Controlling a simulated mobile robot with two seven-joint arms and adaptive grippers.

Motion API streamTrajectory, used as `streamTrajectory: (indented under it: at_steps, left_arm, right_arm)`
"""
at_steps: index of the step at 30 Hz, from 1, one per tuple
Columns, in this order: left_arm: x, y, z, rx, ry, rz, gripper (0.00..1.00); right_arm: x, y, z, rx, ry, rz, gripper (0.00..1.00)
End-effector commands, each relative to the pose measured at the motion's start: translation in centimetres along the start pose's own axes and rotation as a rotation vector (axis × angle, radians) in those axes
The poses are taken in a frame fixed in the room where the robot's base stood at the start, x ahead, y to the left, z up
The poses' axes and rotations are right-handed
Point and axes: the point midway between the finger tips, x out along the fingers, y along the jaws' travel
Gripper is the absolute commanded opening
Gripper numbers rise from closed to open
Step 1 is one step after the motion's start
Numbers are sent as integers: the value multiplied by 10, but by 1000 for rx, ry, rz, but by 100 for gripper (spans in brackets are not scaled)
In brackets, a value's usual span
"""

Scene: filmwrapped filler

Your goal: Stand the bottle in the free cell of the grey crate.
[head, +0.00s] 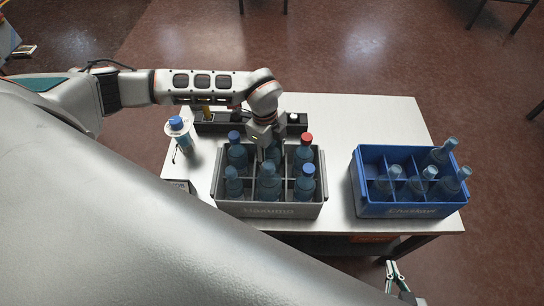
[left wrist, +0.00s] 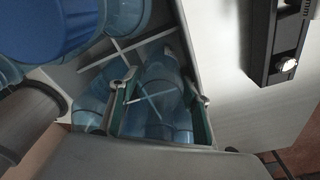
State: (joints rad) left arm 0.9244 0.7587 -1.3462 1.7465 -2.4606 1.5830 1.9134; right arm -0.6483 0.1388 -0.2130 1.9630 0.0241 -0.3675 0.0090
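The grey crate (head: 270,211) stands on the white table, with capped bottles in its cells. My left gripper (head: 266,143) points down over its back middle cell. In the left wrist view, a translucent blue bottle (left wrist: 160,80) lies between the two fingers of this gripper (left wrist: 160,95), which appear closed on its sides. It looks upright and at least partly within the cell; its base is hidden, so I cannot tell whether it rests on the crate floor. My right gripper (head: 397,279) is low at the table's front right, empty, with its fingers apart.
A blue crate (head: 408,210) with several bottles stands to the right. Blue-capped bottles (head: 267,170) and one red-capped bottle (head: 305,140) fill neighbouring cells closely. A black strip (head: 210,124) lies behind the grey crate. The table's back right is clear.

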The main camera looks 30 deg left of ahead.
Motion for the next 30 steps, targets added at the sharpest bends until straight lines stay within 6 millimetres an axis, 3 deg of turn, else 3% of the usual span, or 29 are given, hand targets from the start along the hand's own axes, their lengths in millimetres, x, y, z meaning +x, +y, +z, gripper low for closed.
streamTrajectory:
  at_steps: [8,22,30]
  left_arm:
    - [-7,0,0,0,0,-2,47]
    - [-93,-1,0,1,-1,-4,47]
    - [-120,0,0,0,0,-1,47]
  right_arm:
    - [-1,0,-2,0,2,1,0]
    - [-2,1,-5,-1,2,1,0]
    - [-2,1,-4,-1,0,1,0]
